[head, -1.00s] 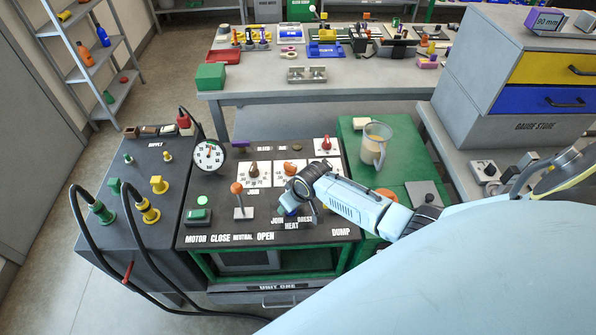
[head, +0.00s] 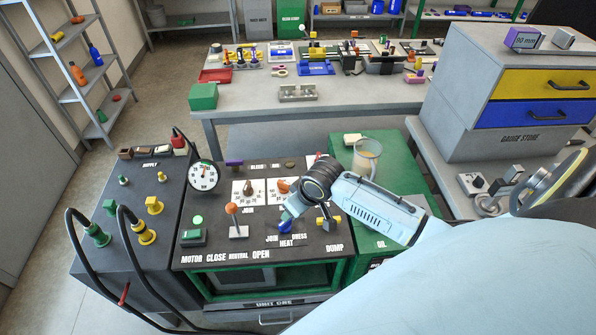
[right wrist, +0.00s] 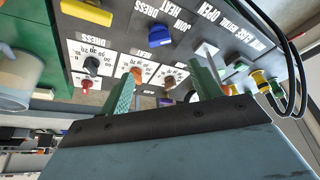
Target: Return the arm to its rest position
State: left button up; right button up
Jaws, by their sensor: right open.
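My right arm (head: 375,206) comes in from the right in the head view, with its wrist bent down over the right part of the black control panel (head: 215,262). My right gripper (right wrist: 165,82) is open and empty in the right wrist view. Its two green fingers stand apart, with panel dials showing between them. In the head view the fingertips are largely hidden by the wrist. The blue selector knob (head: 285,227) and the yellow-ended knob (head: 328,219) show just below the wrist. The wrist view also shows the blue knob (right wrist: 160,37). My left gripper is out of view.
An orange-topped lever (head: 232,210), a gauge (head: 204,175) and a green button (head: 198,220) are left of the arm. A jug (head: 366,158) stands on the green cabinet behind it. Black hoses (head: 75,215) loop at left. The gauge store (head: 510,95) stands at right.

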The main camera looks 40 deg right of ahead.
dwell(0.4)
jog(key=s+a+r, duration=0.3)
jog(key=s, duration=0.4)
jog(key=s+a+r+g, duration=0.1)
jog(key=s+a+r, duration=0.1)
jog(key=s, duration=0.5)
jog(key=s+a+r, duration=0.3)
jog(key=s, duration=0.4)
notch_tip(320, 180, down, 33)
jog(key=s+g+b, duration=0.1)
jog(key=b, duration=0.7)
jog(key=s+d+f+b, duration=0.1)
jog(key=s+f+b, duration=0.3)
jog(key=s+f, duration=0.4)
jog(key=s+d+f+g+b, duration=0.1)
jog(key=s+f+b, duration=0.3)
jog(key=s+f, duration=0.5)
notch_tip(320, 180, down, 6)
jog(key=shift+d+f+n+g+h, duration=0.1)
jog(key=shift+d+n+g+h, duration=0.2)
jog(key=shift+d+n, duration=0.1)
